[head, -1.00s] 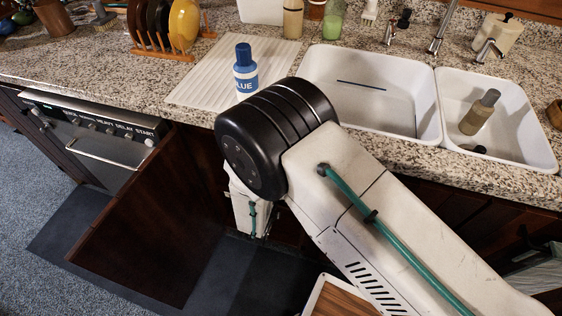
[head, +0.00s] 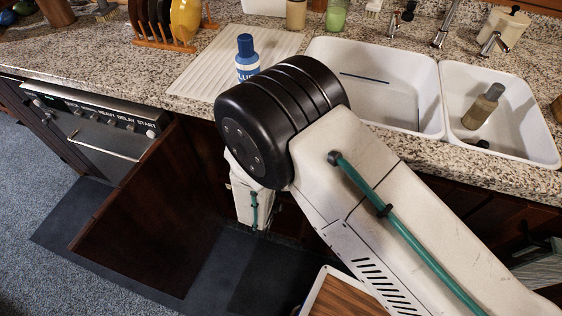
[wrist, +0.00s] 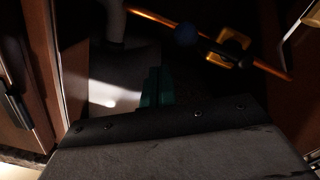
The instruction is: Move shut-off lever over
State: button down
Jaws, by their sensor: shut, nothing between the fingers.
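In the wrist view a copper pipe (wrist: 272,70) runs slanting across the dark space under the sink. A yellow-orange lever-like part (wrist: 236,43) with black around it sits on the pipe, likely the shut-off lever. In the head view the lever and fingertips are hidden behind my arm and the counter.
An open dark cabinet door (head: 140,215) stands left of my arm. The counter edge (head: 400,152) and sink basin (head: 375,85) are above. A pale vertical pipe (wrist: 115,20) and a lit pale surface (wrist: 110,92) lie inside the cabinet. A wood-topped board (head: 340,298) is low in front.

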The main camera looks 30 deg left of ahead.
jog(key=s+d+r, duration=0.2)
jog(key=s, duration=0.8)
jog(key=shift+d, duration=0.2)
